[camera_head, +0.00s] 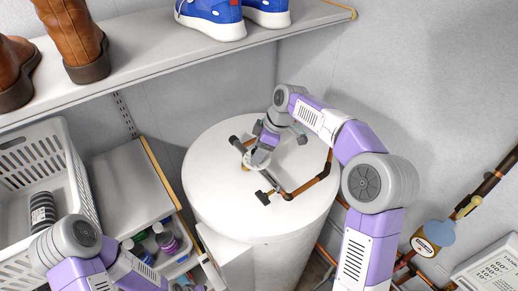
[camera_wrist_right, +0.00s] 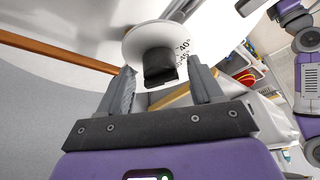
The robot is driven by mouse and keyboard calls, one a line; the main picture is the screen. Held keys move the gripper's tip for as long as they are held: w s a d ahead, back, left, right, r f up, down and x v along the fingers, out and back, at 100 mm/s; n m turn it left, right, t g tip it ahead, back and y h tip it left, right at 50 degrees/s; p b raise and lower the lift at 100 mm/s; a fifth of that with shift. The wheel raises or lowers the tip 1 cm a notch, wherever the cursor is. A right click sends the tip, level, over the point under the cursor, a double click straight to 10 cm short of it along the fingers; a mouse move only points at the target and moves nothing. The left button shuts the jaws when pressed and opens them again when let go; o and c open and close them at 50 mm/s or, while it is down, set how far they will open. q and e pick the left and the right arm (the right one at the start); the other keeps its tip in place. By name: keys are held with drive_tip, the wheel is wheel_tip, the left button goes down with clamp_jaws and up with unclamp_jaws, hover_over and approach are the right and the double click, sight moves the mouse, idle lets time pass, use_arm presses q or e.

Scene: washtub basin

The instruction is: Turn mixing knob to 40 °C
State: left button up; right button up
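The mixing knob shows in the right wrist view as a dark grip (camera_wrist_right: 160,66) on a white round dial (camera_wrist_right: 150,38). Printed marks "40°" and "45°" are on the white surface to its right; a pointer cannot be made out. In the head view the pale dial (camera_head: 259,158) is on the pipework over the white tank, partly hidden by my wrist. My right gripper (camera_wrist_right: 163,88) is open. Its two fingers stand on either side of the dark grip, with visible gaps. My left arm is at the lower left in the head view; its gripper does not show.
Copper pipes (camera_head: 313,184) and a dark valve handle (camera_head: 263,197) stand close to the right gripper over the tank (camera_head: 222,190). A shelf with shoes (camera_head: 150,55) runs above. A white basket (camera_head: 75,185) and bottles (camera_head: 165,237) are at the left.

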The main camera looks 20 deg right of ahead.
drive_tip(key=v, duration=0.7)
drive_tip(key=shift+r, duration=0.25)
drive_tip(key=shift+s, duration=0.1)
